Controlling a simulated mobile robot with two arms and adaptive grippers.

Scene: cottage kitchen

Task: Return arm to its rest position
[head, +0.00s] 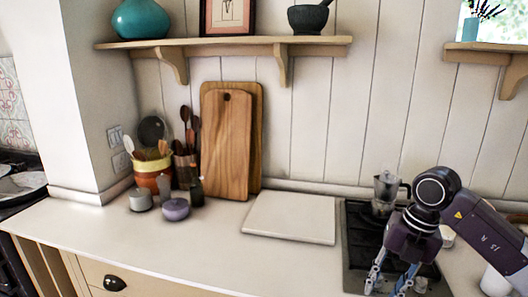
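My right arm comes in from the right edge, and its gripper (388,288) points down over the dark hob (356,240) at the right of the counter. Its fingers look spread apart, with nothing visible between them, though the tips are close to the bottom edge of the picture. My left arm and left gripper are not in view.
A moka pot (386,192) stands on the hob behind my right gripper. A pale board (290,218) lies left of the hob. Wooden cutting boards (228,145), utensil pots (152,170) and a purple bowl (176,210) stand further left. The front left counter is clear.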

